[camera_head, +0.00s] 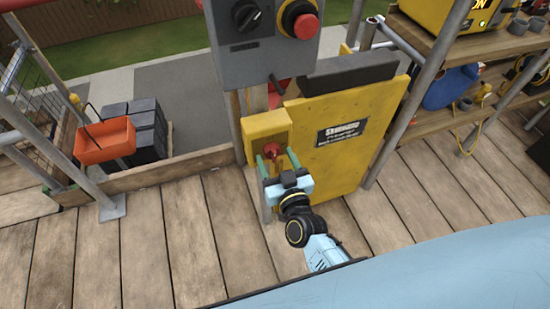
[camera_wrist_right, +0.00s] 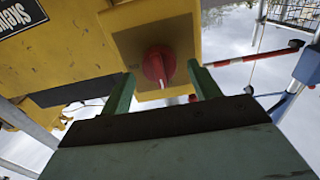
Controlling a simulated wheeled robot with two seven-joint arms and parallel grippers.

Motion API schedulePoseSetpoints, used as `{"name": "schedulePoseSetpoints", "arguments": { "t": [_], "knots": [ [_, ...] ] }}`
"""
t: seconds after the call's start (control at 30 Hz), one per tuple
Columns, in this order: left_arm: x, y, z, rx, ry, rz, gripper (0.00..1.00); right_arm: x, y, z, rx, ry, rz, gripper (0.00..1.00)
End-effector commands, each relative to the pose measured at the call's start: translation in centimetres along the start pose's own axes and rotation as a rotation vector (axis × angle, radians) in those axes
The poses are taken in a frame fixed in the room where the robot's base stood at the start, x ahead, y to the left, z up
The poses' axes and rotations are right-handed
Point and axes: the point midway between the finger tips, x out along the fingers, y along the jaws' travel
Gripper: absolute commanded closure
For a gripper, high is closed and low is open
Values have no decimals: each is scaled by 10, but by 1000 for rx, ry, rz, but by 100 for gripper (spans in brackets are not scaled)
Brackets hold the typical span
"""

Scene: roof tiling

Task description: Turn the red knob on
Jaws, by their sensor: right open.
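The red knob (camera_head: 272,151) sits on the front of a yellow box (camera_head: 266,124) at the upper left of a yellow panel. In the right wrist view the red knob (camera_wrist_right: 159,66) shows a light line along its handle and stands out from the yellow face. My right gripper (camera_head: 276,161) is open, with its green fingers on either side of the knob. In the wrist view the right gripper's fingers (camera_wrist_right: 163,88) straddle the knob with gaps on both sides; I see no contact. My left gripper is not in view.
A grey control box (camera_head: 262,50) with a black dial and red button (camera_head: 306,26) is above the knob. The yellow panel (camera_head: 340,140) stands to the right. Scaffold poles and a shelf (camera_head: 470,110) are further right. An orange bin (camera_head: 105,140) is at left. Planks are clear in front.

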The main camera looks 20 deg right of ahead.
Motion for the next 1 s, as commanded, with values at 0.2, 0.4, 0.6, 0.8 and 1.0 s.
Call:
{"name": "schedulePoseSetpoints", "arguments": {
  "t": [0.2, 0.4, 0.6, 0.8, 1.0],
  "knots": [
    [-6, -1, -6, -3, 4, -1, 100, 13, 0, 0, 2, 1, 0, 38],
    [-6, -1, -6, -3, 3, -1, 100, 13, 0, 0, 1, 0, 0, 38],
    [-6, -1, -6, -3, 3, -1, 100, 13, 0, 0, 1, 0, 0, 58],
    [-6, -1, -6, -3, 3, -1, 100, 13, 0, 0, 1, 0, 0, 82],
    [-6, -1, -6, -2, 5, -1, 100, 12, 0, 0, 15, 0, 0, 82]
  ]
}}
